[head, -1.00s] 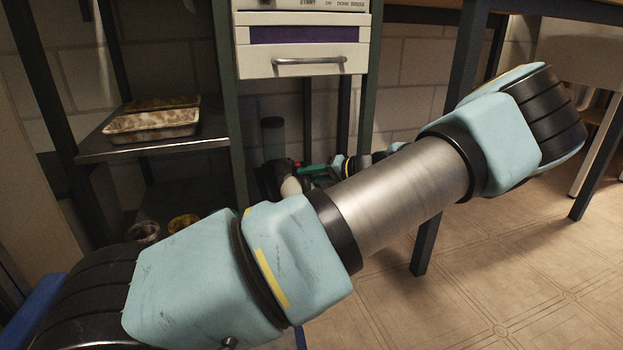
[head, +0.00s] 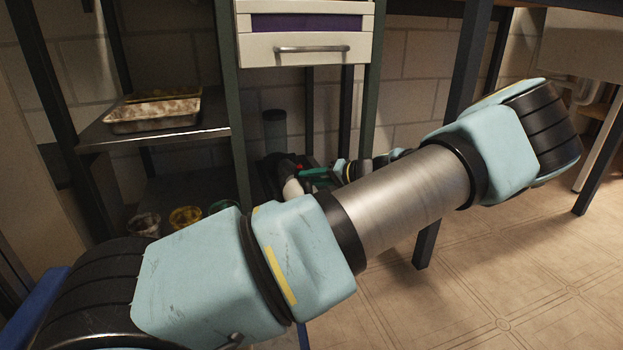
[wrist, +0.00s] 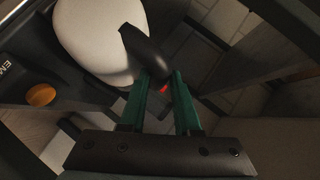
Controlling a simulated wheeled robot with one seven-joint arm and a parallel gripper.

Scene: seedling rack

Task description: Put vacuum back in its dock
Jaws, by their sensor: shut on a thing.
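In the wrist view the vacuum has a white rounded body (wrist: 95,40) and a black handle-like part. My gripper (wrist: 162,78) has its green fingers closed on that black part. A small red spot shows between the fingertips. In the head view my gripper (head: 304,174) is low behind my forearm, beneath the drawer unit. The white part of the vacuum (head: 292,187) shows just left of it, partly hidden by my arm. A dark upright cylinder (head: 275,130) stands behind, near the wall; I cannot tell whether it belongs to the dock.
A white drawer unit (head: 305,45) hangs above the gripper between dark frame legs. A metal shelf (head: 150,137) with trays stands left, with several pots below. A table leg (head: 427,240) stands right of the gripper. An orange button (wrist: 40,95) shows in the wrist view. Floor is open at right.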

